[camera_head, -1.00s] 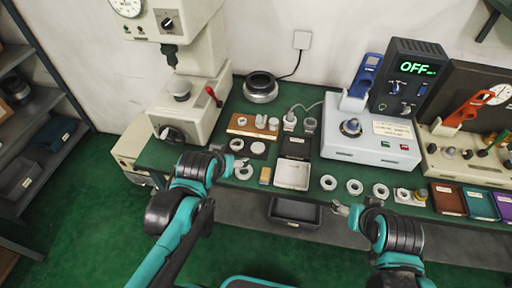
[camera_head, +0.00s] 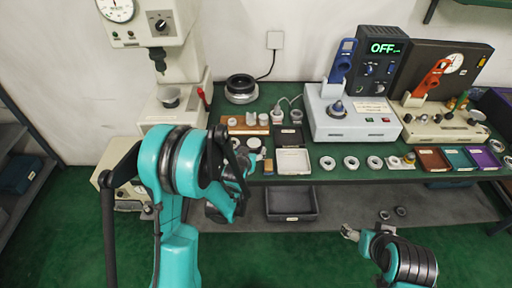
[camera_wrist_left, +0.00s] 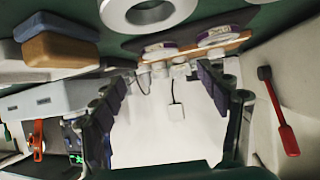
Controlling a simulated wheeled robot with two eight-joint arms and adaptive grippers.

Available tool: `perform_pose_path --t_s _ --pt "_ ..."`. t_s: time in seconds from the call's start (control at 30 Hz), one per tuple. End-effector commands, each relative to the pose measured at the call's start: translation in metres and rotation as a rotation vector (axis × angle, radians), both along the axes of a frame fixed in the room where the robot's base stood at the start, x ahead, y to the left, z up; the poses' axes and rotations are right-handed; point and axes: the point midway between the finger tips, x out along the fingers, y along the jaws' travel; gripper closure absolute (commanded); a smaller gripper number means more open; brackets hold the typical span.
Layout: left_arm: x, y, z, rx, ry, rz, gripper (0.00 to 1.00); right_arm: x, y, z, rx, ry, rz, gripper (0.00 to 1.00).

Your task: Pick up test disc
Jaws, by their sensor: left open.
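Pale round pieces lie near the left part of the bench. One pale disc (camera_head: 253,142) is on a dark pad, and I cannot tell for sure that it is the test disc. My left gripper (camera_head: 246,168) is low at the bench's front edge, just in front of these pieces and partly hidden by my arm. In the left wrist view its two dark fingers (camera_wrist_left: 168,105) are spread wide with nothing between them. A white ring (camera_wrist_left: 148,12) shows beyond them at the top. My right gripper (camera_head: 350,232) is low before the bench, too small to read.
A wooden holder (camera_head: 246,129) with small pale cylinders is behind the disc. A white tray (camera_head: 293,161) and several rings (camera_head: 351,162) line the front of the bench. A press (camera_head: 176,100) with a red lever (camera_wrist_left: 280,120) stands at left. A black bin (camera_head: 291,204) is below.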

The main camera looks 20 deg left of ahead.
Motion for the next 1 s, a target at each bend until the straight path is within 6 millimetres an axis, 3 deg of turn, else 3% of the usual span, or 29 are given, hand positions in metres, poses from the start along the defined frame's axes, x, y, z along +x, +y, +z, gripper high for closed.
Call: perform_pose_path --t_s 0.5,0.73,1.0 --pt "0.054 0.006 -0.035 0.000 0.002 0.000 0.25 0.000 0.000 -0.028 0.000 0.000 0.000 0.29" --pt "0.057 0.006 -0.034 0.000 0.002 0.000 0.25 0.000 0.000 -0.026 0.000 0.000 0.000 0.29" --pt "0.057 0.006 -0.035 0.000 0.002 0.000 0.90 0.000 0.000 -0.026 0.000 0.000 0.000 0.29"
